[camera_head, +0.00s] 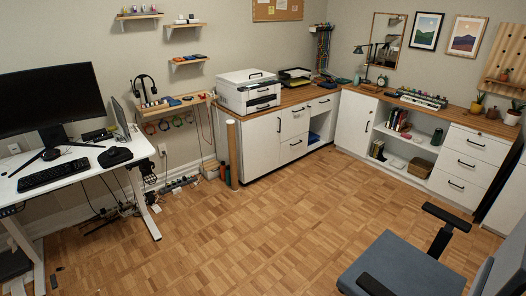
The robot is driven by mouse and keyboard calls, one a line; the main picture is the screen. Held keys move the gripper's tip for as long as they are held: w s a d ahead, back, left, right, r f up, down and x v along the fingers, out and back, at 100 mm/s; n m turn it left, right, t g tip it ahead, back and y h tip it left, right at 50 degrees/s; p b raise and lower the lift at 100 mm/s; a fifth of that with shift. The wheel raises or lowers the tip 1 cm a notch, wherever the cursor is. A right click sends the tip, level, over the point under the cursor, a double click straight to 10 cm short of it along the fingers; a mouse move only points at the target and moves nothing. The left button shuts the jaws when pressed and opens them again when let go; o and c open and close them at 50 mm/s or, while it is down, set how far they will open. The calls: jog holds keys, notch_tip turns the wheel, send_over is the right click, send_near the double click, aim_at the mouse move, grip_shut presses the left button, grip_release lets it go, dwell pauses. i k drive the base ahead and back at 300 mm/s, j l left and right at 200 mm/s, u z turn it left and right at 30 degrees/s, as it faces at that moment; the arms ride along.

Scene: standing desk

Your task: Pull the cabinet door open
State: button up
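White cabinets stand under a wooden counter along the back and right walls. A wide white cabinet door (259,149) is at the left end, below the printer, with a black upright handle (279,125) near its right edge; it looks shut. Another white cabinet door (353,122) is near the corner, with a dark handle (368,126) at its right side; it also looks shut. The frame does not show which door is meant. My gripper is not in view.
A blue-grey office chair (405,268) stands at the front right. A white standing desk (75,169) with a monitor is at the left, with cables below it. A brown tube (232,153) leans beside the left cabinet. The parquet floor (270,225) in the middle is clear.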

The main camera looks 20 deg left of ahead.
aim_at(261, 135)
jog(key=i+j+u, duration=0.45)
jog(key=j, duration=0.15)
jog(key=i+j+u, duration=0.9)
jog(key=i, duration=0.15)
jog(key=i+l+z, duration=0.1)
jog(key=i+z, duration=0.35)
jog(key=i, duration=0.25)
jog(key=i+j+z, duration=0.15)
jog(key=i+z, duration=0.3)
jog(key=i, duration=0.2)
jog(key=i+l+z, duration=0.15)
jog(key=i+z, duration=0.15)
jog(key=i, duration=0.65)
jog(key=i+z, duration=0.3)
jog(key=i, duration=0.6)
jog(key=i+u, duration=0.7)
jog(key=i, duration=0.2)
jog(key=i+l+u, duration=0.3)
jog(key=i, duration=0.15)
